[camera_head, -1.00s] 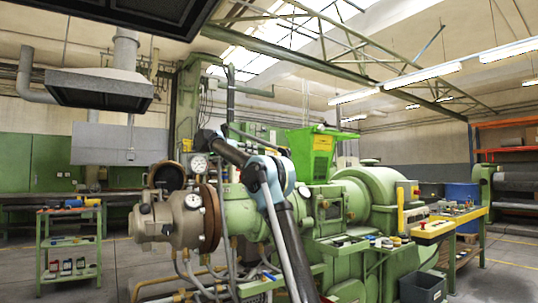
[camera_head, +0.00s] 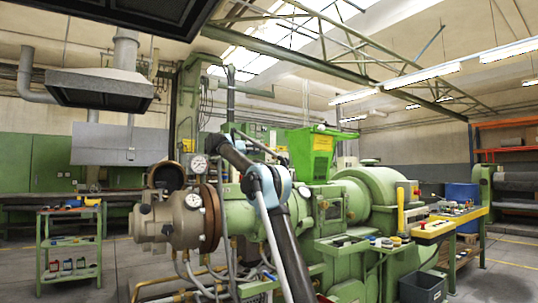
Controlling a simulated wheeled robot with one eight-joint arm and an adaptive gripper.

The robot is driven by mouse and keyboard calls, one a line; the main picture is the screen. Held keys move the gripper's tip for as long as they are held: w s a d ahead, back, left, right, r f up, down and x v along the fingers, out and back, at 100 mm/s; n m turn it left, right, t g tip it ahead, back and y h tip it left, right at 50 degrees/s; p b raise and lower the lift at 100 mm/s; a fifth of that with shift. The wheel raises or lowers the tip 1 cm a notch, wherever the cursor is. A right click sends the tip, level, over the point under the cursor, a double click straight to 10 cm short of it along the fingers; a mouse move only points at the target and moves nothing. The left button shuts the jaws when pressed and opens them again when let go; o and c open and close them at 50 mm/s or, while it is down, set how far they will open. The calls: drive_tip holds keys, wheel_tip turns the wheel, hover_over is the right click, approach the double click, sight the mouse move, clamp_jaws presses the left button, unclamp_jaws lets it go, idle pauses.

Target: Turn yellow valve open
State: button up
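No thing in view can be named the yellow valve with certainty. A small yellow part (camera_head: 187,145) sits beside a round gauge (camera_head: 198,164) on the green extruder (camera_head: 240,215); it is too small to tell its form. My dark arm rises from the bottom centre to a light blue joint. From there it slants up and left to a dark rounded end close to that gauge in the picture. No gripper fingers can be made out past that end.
Brass-coloured pipes and hoses (camera_head: 160,284) run low at the extruder's left end. A green cart (camera_head: 70,240) stands at left. A yellow upright piece (camera_head: 400,209) stands near the bench (camera_head: 455,222) at right. A dark bin (camera_head: 421,288) sits on the floor.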

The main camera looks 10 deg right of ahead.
sight(269, 149)
drive_tip(key=x, duration=0.8)
clamp_jaws()
